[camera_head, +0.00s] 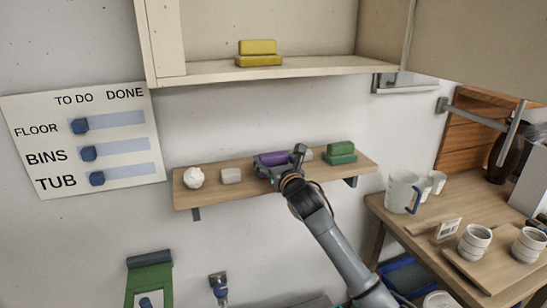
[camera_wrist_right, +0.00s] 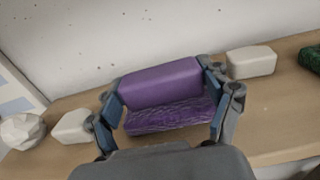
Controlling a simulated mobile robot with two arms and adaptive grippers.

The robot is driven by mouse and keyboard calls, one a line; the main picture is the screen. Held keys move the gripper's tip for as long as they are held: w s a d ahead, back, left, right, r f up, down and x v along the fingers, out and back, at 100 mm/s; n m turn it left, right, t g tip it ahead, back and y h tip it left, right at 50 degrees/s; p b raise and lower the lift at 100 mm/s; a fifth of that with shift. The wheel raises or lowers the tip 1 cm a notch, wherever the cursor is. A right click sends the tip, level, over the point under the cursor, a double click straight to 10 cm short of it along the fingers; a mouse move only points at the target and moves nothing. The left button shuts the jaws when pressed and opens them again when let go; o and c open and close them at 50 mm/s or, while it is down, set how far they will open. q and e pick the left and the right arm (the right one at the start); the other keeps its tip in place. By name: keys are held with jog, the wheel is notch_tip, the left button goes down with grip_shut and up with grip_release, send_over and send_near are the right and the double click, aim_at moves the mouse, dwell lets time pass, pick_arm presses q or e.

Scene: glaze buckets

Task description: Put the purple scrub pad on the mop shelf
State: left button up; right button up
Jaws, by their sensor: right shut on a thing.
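The purple scrub pad (camera_head: 271,158) is at the middle of the wooden wall shelf (camera_head: 215,195). In the right wrist view the purple scrub pad (camera_wrist_right: 160,82) shows a smooth upper block and a rough, darker purple lower part. My right gripper (camera_head: 279,167) is shut on it, with one finger at each end; the wrist view shows both fingers of this gripper (camera_wrist_right: 165,100). I cannot tell whether the pad touches the shelf board. No label marks which shelf is the mop shelf. My left gripper is not in view.
On the wooden shelf are a white round lump (camera_head: 193,178), a pale block (camera_head: 231,175) and green pads (camera_head: 340,152). Another pale block (camera_wrist_right: 251,62) sits close right of the gripper. Above is a cream cabinet (camera_head: 200,72) with yellow pads (camera_head: 258,53). A table with mugs stands right.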

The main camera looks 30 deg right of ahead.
jog(key=shift+f, duration=0.15)
jog(key=o, duration=1.1)
